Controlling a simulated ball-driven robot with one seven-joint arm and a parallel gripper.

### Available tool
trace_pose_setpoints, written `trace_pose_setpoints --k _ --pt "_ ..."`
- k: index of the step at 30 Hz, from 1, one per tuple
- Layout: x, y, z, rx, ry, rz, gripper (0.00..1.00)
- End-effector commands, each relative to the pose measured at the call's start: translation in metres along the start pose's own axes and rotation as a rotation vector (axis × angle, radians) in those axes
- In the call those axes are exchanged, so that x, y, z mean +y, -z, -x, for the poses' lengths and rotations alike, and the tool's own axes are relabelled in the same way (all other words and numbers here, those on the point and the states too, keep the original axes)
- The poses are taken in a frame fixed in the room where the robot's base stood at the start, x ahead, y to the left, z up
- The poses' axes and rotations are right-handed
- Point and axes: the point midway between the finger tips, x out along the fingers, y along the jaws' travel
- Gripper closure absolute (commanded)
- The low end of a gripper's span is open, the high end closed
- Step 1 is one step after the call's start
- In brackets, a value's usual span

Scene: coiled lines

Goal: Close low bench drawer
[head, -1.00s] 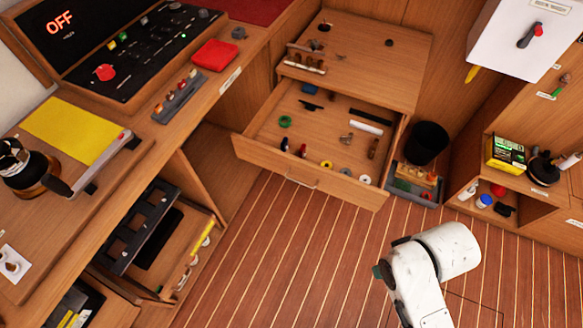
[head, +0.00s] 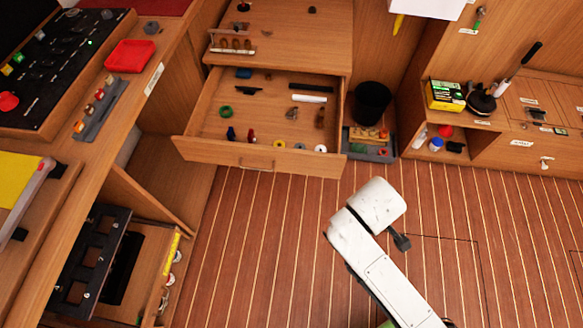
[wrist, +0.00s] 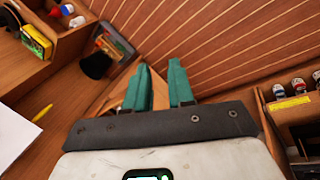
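The low bench drawer (head: 225,153) is a wooden drawer that stands pulled out from under the low bench top (head: 300,45) in the head view. Its front has a small bar handle (head: 256,165). Small parts lie in it, among them a green ring (head: 226,111), a white tube (head: 309,98) and several small coloured pieces. My gripper (wrist: 160,76) shows in the wrist view with two teal fingers apart and nothing seen between them. In the head view my white arm is over the floor, in front and to the right of the drawer, apart from it; the fingers cannot be made out there.
A black bin (head: 371,103) and a grey tray (head: 369,145) stand just right of the drawer. A workbench with a red tray (head: 130,56) runs along the left, with an open lower compartment. Shelves are at the right. The striped floor (head: 260,250) before the drawer is clear.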

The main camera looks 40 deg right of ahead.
Motion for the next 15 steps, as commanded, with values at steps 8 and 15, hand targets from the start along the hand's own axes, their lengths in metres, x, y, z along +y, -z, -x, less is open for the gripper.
trace_pose_setpoints --k 8,15 --pt "0.007 0.052 -0.094 -0.118 -0.503 0.593 1.0" --pt "-0.027 0.121 -0.124 -0.305 -0.945 1.165 1.0"
